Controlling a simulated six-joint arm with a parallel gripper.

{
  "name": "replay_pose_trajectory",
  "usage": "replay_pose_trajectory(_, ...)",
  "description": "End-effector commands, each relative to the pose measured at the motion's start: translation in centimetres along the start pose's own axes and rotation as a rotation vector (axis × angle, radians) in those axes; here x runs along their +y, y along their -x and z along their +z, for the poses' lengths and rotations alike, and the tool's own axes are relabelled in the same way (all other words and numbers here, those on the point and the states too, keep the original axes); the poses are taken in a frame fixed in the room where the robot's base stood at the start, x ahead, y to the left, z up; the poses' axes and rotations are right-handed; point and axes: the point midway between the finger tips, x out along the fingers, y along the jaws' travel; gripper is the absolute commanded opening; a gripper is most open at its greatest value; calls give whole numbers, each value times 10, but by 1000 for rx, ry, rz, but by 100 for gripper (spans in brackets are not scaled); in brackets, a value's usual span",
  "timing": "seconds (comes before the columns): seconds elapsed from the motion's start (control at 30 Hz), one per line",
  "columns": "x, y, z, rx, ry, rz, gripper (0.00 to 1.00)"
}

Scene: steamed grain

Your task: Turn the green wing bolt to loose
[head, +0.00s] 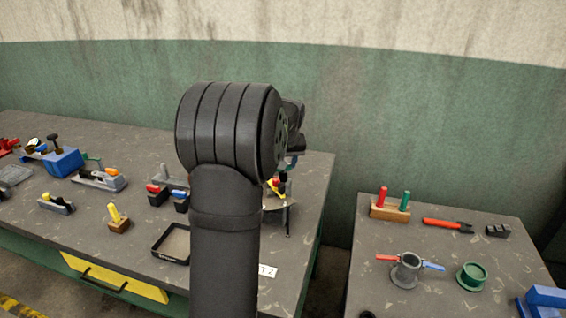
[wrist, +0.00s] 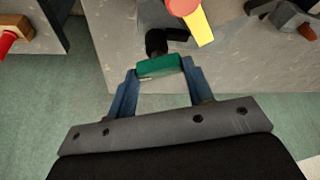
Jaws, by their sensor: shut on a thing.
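The green wing bolt (wrist: 158,67) shows in the wrist view as a short green bar on a dark stem. My gripper (wrist: 157,70) has its two blue fingers at either end of the bar and is shut on it. In the head view my arm hides the green bolt and most of the gripper; only a bit of blue finger shows beside the wrist. Whether the bolt is tight or loose cannot be told.
A yellow lever (wrist: 200,28) with a red part lies close beyond the bolt. The left bench (head: 110,240) holds several fixtures, a blue block (head: 62,162) and a black tray (head: 158,256). A gap separates it from the right bench (head: 460,250).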

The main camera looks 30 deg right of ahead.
Motion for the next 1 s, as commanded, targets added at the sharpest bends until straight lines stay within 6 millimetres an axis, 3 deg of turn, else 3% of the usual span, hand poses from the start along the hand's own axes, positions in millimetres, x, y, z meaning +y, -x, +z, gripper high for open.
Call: replay_pose_trajectory(1.0,6,-1,-3,0,862,-357,24)
